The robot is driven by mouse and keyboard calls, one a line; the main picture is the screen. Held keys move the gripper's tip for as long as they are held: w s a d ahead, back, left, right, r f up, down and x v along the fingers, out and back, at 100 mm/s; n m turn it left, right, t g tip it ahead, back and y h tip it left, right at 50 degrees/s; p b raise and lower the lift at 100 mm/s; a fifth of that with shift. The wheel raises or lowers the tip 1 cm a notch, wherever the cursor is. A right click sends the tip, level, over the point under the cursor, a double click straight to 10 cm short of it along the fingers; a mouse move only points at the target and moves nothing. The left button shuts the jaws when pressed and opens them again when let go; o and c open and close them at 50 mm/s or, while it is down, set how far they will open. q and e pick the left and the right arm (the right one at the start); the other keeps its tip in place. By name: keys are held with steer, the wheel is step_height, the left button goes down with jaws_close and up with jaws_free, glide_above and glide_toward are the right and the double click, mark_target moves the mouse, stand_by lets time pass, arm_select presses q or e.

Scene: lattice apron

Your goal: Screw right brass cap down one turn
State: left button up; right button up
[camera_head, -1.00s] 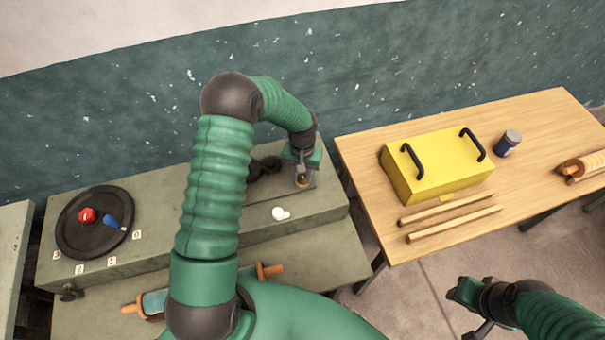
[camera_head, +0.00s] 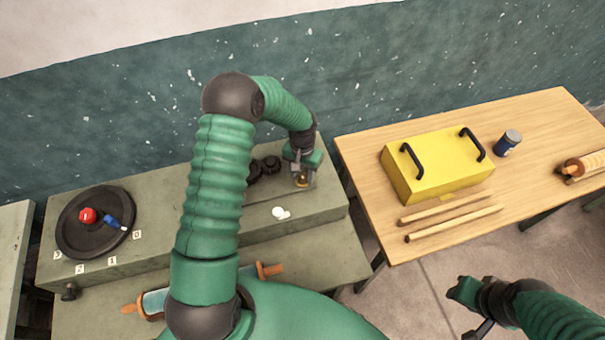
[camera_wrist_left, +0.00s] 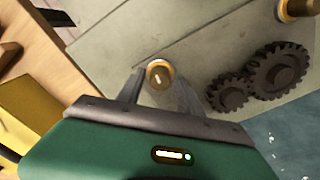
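The right brass cap (camera_wrist_left: 160,74), round with a pale mark on top, sits on a grey-green plate (camera_wrist_left: 210,40). The fingers of my left gripper (camera_wrist_left: 159,82) stand on both sides of it, close against its sides, and appear shut on it. In the head view the cap (camera_head: 300,181) shows small under my left gripper (camera_head: 300,172). Another brass cap (camera_wrist_left: 298,9) is at the top right of the wrist view; my arm hides that area in the head view. My right gripper (camera_head: 472,308) is at the lower right, away from the bench; its finger gap is unclear.
Dark gears (camera_wrist_left: 262,78) lie beside the cap. A small white knob (camera_head: 280,213) is at the bench front. A black disc (camera_head: 72,236) with red and blue knobs is at left. A wooden table (camera_head: 360,170) at right holds a yellow box (camera_head: 440,168), sticks and a blue jar (camera_head: 508,143).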

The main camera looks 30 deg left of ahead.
mark_target(302, 175)
arm_select(q)
steer(key=shift+o, duration=0.4)
step_height(302, 175, up, 17)
steer(key=b, duration=0.2)
steer(key=shift+f, duration=0.15)
steer(key=s+d+f+t, duration=0.1)
steer(key=s+d, duration=0.2)
steer(key=s, duration=0.2)
steer(key=s+d+f+m+b, duration=0.1)
steer(key=s+d+f, duration=0.1)
steer(key=s+d, duration=0.2)
steer(key=s+d+f+t+b, duration=0.1)
steer(key=s+d+f, duration=0.1)
steer(key=s+d, duration=0.2)
steer(key=s, duration=0.3)
steer(key=shift+f+t, duration=0.25)
steer(key=shift+t, duration=0.05)
